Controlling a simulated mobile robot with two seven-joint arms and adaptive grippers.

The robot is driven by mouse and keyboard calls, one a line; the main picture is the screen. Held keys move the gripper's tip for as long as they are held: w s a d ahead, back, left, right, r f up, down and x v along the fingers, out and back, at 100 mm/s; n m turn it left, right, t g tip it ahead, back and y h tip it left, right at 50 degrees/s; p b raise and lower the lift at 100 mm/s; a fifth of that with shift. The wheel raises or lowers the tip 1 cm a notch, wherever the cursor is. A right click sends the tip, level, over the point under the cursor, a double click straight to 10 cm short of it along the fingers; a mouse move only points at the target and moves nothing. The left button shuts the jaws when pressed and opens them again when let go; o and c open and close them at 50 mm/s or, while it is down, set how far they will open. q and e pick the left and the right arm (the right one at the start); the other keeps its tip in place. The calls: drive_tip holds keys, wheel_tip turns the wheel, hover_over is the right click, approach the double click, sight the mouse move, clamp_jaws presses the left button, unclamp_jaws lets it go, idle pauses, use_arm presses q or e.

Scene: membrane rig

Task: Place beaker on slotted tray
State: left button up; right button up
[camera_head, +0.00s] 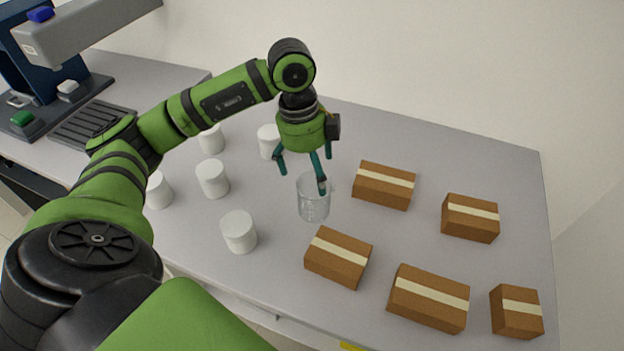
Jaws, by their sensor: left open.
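A clear glass beaker (313,205) stands upright on the grey table, between the white cylinders and the brown boxes. My left gripper (303,182) is open above it, pointing down. One finger overlaps the beaker's rim in the picture; another is to the left of it, apart from the glass. I cannot tell whether the overlapping finger touches the beaker. The dark slotted tray (88,124) lies at the far left of the table, partly hidden by my left arm. My right gripper is not in view.
Several white cylinders, one at the front (239,232), stand left of the beaker. Several taped brown boxes, the nearest (338,257) just right and in front of it, lie on the right side. A blue and grey machine (70,40) stands at the back left beside the tray.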

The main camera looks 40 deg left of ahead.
sight(316, 193)
use_arm(q)
drive_tip(key=f+n+p, duration=0.1)
drive_tip(key=f, duration=0.1)
drive_tip(key=f+n+p, duration=0.1)
drive_tip(key=f, duration=0.1)
drive_tip(key=d+f+n+p, duration=0.1)
drive_tip(key=f, duration=0.1)
drive_tip(key=shift+w+f+n, duration=0.1)
drive_tip(key=shift+f+n, duration=0.15)
drive_tip(key=shift+n, duration=0.05)
drive_tip(key=shift+f, duration=0.45)
drive_tip(key=c, duration=1.3)
drive_tip(key=shift+c, duration=0.2)
drive_tip(key=shift+w+r, duration=0.1)
drive_tip(key=shift+r, duration=0.05)
